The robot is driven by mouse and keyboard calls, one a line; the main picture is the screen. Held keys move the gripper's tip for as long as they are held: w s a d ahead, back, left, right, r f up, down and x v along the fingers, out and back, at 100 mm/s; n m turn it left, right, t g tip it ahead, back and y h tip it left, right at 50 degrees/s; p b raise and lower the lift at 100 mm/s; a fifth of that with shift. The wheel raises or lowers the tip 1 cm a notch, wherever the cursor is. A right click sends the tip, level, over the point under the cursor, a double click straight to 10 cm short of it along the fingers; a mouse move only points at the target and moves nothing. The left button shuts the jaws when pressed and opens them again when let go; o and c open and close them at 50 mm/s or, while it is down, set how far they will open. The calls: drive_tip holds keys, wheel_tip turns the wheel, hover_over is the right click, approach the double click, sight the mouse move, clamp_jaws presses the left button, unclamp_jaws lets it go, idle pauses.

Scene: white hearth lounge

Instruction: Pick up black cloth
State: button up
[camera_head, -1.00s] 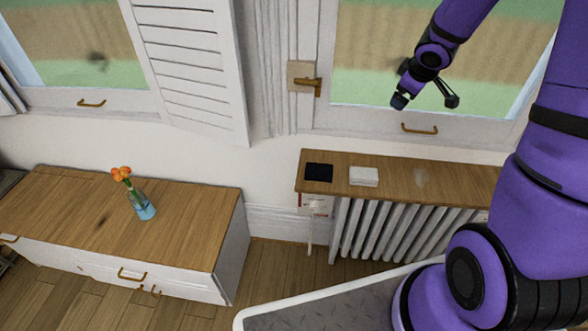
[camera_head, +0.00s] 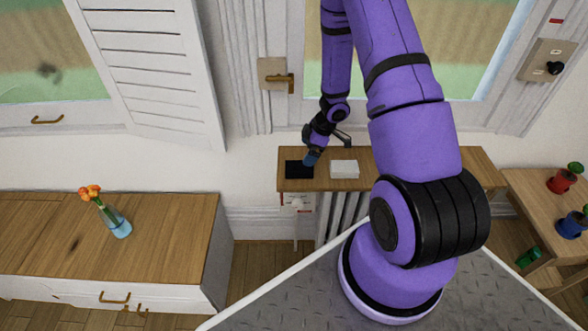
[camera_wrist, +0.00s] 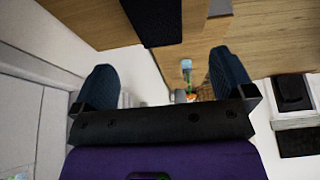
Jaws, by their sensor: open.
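The black cloth (camera_head: 297,170) lies flat near the left end of the wooden shelf above the radiator. In the wrist view a dark cloth (camera_wrist: 153,18) shows at the top, partly cut off by the frame edge. My gripper (camera_head: 312,158) is close to the cloth's right side in the head view, between it and the white block. In the wrist view my gripper (camera_wrist: 165,80) has its two blue-black fingers wide apart with nothing between them. I cannot tell whether a fingertip touches the cloth or shelf.
A white block (camera_head: 344,169) lies on the shelf (camera_head: 385,160), right of the cloth. The window wall stands close behind. A wooden cabinet (camera_head: 150,230) with a flower vase (camera_head: 117,222) stands at left. A small table (camera_head: 535,195) with potted plants is at right.

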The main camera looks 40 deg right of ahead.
sight(300, 166)
drive_tip(key=x, duration=0.3)
drive_tip(key=shift+f, duration=0.2)
drive_tip(key=shift+d+x, duration=0.15)
drive_tip(key=shift+x, duration=1.25)
drive_tip(key=shift+d+x, duration=0.1)
drive_tip(key=shift+x, duration=1.35)
drive_tip(key=shift+f, duration=0.2)
drive_tip(key=c, duration=1)
